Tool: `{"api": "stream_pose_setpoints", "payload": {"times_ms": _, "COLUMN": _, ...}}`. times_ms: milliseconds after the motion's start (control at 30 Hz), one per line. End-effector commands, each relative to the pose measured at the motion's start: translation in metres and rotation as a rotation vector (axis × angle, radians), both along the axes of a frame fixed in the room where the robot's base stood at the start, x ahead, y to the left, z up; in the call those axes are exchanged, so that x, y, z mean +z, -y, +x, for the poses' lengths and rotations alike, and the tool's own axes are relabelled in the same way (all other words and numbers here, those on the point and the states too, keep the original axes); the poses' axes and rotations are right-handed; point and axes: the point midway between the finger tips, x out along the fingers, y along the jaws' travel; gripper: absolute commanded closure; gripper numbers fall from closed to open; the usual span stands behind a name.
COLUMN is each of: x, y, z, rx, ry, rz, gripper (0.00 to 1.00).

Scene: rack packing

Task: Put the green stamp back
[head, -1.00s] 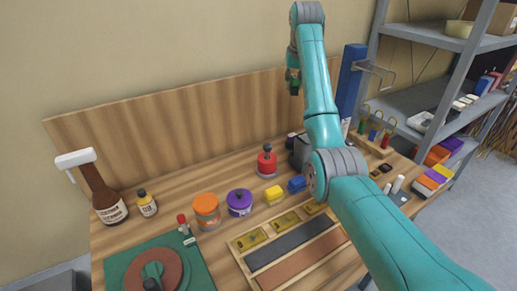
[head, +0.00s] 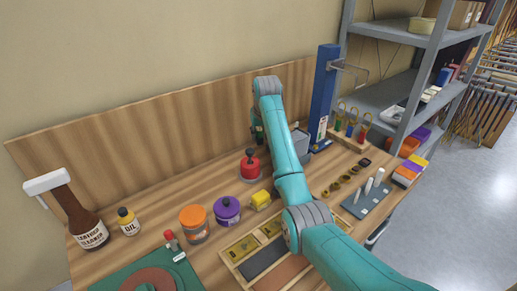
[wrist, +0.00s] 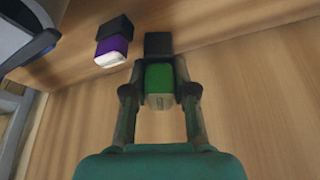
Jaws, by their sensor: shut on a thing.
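My gripper (wrist: 158,92) is shut on the green stamp (wrist: 159,80) in the wrist view. The stamp has a green body, a dark block at its far end and a pale near face. A finger presses on each side of it. Wood lies behind it, and I cannot tell whether it touches. A purple stamp (wrist: 113,48) with a black part and a white face is to its left, apart from it. In the head view my gripper (head: 257,132) is near the backboard, mostly hidden behind my arm. The green stamp cannot be made out there.
The wooden backboard (head: 150,135) closes the rear.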

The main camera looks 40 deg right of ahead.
Motion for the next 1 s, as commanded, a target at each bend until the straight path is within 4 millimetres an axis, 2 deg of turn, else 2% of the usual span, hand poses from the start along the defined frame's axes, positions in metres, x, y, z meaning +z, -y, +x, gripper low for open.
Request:
{"api": "stream_pose_setpoints", "payload": {"times_ms": 100, "x": -0.019, "y": 0.0, "z": 0.0, "rx": 0.0, "ry": -0.002, "rz": 0.001, "gripper": 0.96}}
{"api": "stream_pose_setpoints", "payload": {"times_ms": 267, "x": -0.031, "y": 0.0, "z": 0.0, "rx": 0.0, "ry": 0.0, "rz": 0.0, "gripper": 0.96}}
{"api": "stream_pose_setpoints", "payload": {"times_ms": 500, "x": -0.06, "y": 0.0, "z": 0.0, "rx": 0.0, "ry": -0.001, "rz": 0.0, "gripper": 0.96}}
{"api": "stream_pose_setpoints", "payload": {"times_ms": 867, "x": -0.063, "y": 0.0, "z": 0.0, "rx": 0.0, "ry": 0.0, "rz": 0.0, "gripper": 0.96}}
{"api": "stream_pose_setpoints", "payload": {"times_ms": 900, "x": -0.062, "y": 0.0, "z": 0.0, "rx": 0.0, "ry": 0.001, "rz": 0.0, "gripper": 0.64}}
{"api": "stream_pose_setpoints", "payload": {"times_ms": 1000, "x": -0.062, "y": 0.0, "z": 0.0, "rx": 0.0, "ry": 0.0, "rz": 0.0, "gripper": 0.63}}
